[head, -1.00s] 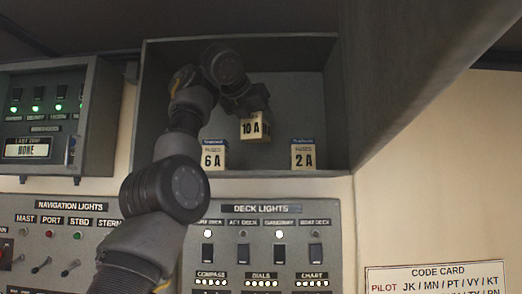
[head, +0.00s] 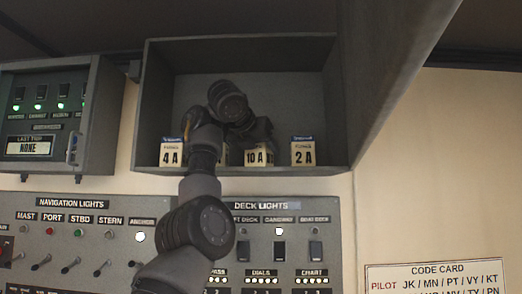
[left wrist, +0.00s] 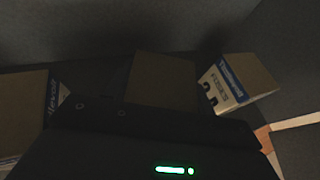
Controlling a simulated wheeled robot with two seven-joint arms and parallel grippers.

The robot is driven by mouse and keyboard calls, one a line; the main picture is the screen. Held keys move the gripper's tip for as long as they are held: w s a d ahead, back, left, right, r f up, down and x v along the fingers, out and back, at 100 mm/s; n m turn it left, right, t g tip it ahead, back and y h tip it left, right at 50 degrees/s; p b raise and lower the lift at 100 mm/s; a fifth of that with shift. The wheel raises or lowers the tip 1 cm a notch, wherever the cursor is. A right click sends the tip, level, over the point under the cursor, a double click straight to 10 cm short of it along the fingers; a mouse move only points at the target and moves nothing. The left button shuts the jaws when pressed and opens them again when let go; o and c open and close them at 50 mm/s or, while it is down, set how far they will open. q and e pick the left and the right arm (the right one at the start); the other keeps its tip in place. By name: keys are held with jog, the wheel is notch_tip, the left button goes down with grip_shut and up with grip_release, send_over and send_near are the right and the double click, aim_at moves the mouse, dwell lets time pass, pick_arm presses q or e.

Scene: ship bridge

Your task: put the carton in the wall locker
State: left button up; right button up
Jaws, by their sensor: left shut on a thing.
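The open grey wall locker (head: 158,90) is in the upper middle of the head view. My left gripper (head: 256,143) reaches inside it and is shut on the 10 A carton (head: 255,158). This carton looks upright, its base about level with the other cartons' bases; I cannot tell if it touches the locker floor. In the left wrist view the held carton (left wrist: 162,80) shows a plain brown face between the fingers. My right gripper is not in view.
In the locker, the 4 A carton (head: 171,152) stands left and the 2 A carton (head: 303,152) right; it also shows in the wrist view (left wrist: 238,84). Another carton (head: 224,155) is mostly behind my arm. A large grey panel (head: 385,70) flanks the locker's right side.

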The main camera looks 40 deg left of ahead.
pick_arm(q)
jog(key=shift+s, duration=0.15)
jog(key=o, duration=0.8)
jog(key=shift+f, duration=0.15)
jog(key=shift+c, duration=0.2)
jog(key=o, duration=0.4)
jog(key=shift+o, duration=0.2)
